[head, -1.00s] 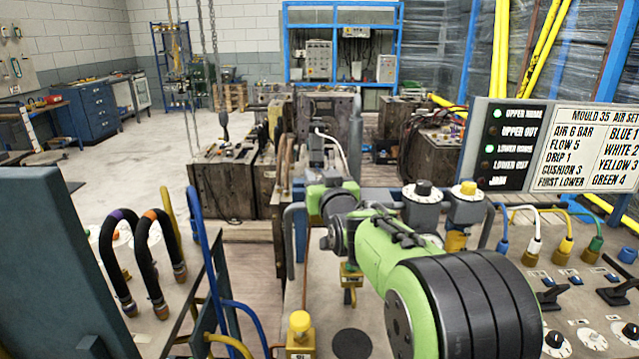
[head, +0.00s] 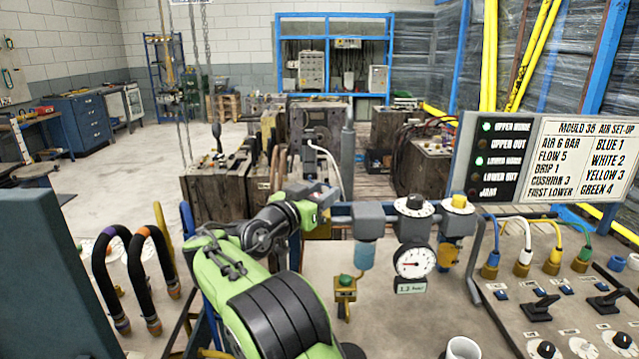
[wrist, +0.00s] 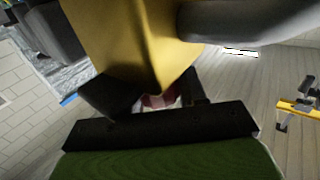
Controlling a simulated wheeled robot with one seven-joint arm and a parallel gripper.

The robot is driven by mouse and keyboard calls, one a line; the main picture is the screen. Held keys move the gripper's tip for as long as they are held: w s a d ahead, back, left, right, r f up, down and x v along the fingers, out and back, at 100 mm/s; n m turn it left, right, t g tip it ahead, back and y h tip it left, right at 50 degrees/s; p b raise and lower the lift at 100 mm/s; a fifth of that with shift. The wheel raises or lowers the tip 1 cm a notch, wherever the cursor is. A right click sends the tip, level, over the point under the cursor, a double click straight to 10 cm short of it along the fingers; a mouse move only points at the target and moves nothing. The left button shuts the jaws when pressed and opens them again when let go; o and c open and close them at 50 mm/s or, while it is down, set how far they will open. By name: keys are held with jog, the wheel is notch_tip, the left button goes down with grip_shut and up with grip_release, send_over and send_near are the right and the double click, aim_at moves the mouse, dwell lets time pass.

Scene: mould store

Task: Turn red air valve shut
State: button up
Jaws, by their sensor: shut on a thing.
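My gripper (head: 312,192) is at the left end of the air rail, past my green arm. In the wrist view my gripper's dark jaws (wrist: 158,101) are closed around a small red piece (wrist: 160,100), which looks like the red air valve's handle. It sits against a large yellow, brass-like body (wrist: 135,40). A grey pipe (wrist: 245,22) runs from this body to the right. In the head view my gripper and arm hide most of the valve, so its handle angle cannot be read.
A pressure gauge (head: 414,262), a black-and-white dial (head: 414,205) and a yellow-topped regulator (head: 458,204) stand right of my arm. A brass valve with a green knob (head: 345,283) hangs below the rail. Black looped hoses (head: 152,262) are on the left. The bench right of my arm has free room.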

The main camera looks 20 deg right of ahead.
jog(key=shift+m+g+h+p, duration=0.5)
jog(key=shift+m+g+p, duration=0.2)
jog(key=shift+g+p, duration=0.35)
jog(key=shift+s+g, duration=0.1)
jog(key=shift+g, duration=0.15)
jog(key=o, duration=1)
jog(key=shift+d, duration=0.1)
jog(key=shift+c, duration=0.2)
jog(key=p+v, duration=0.1)
jog(key=v, duration=1.1)
jog(key=shift+f, duration=0.15)
jog(key=shift+s+f, duration=0.1)
